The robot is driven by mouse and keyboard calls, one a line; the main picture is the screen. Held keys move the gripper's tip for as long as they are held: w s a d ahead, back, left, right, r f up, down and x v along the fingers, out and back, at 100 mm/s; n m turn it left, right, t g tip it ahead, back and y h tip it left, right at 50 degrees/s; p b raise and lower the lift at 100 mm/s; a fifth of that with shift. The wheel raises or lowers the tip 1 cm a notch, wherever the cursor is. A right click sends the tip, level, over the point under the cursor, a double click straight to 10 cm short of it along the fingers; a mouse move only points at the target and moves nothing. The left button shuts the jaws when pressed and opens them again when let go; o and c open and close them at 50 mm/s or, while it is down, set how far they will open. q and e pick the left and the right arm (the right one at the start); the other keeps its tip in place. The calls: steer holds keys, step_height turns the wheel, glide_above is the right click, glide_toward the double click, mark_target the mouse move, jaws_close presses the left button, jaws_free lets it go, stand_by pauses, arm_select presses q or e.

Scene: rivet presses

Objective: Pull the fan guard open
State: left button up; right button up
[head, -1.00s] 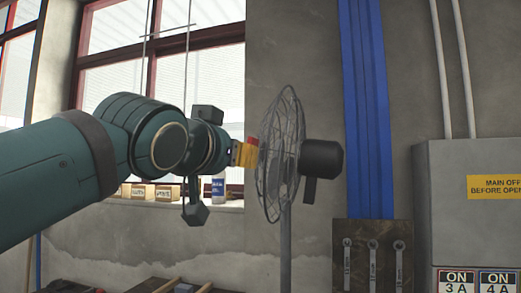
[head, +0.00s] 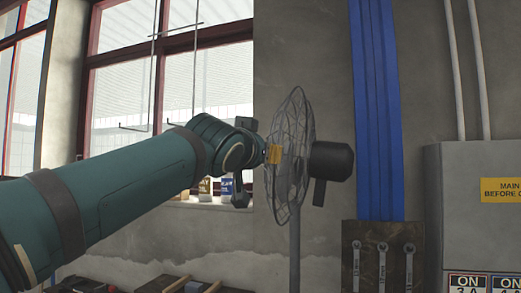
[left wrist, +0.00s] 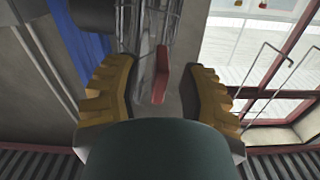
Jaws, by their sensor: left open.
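The standing fan has a round wire fan guard (head: 297,125), seen nearly edge-on in the head view, with a dark motor housing (head: 332,160) behind it. My left gripper (head: 276,153) has its yellow fingers at the left face of the guard. In the left wrist view my left gripper (left wrist: 160,72) is open, one yellow finger on each side of a red tab (left wrist: 161,75). Gaps show between the tab and both fingers. Wires of the guard (left wrist: 135,28) run beyond the tab. The tab is hidden in the head view. My right gripper is out of view.
A window (head: 222,75) with a sill holding small containers stands behind my arm. A board with wrenches (head: 360,265) and a grey electrical cabinet (head: 455,215) are right of the fan. A bench with wooden-handled tools (head: 176,284) lies below.

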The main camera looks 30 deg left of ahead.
arm_select(q)
steer(key=shift+w+a, duration=0.15)
steer(key=shift+w, duration=0.25)
jaws_close()
steer(key=shift+s, duration=0.1)
steer(key=shift+r, duration=0.1)
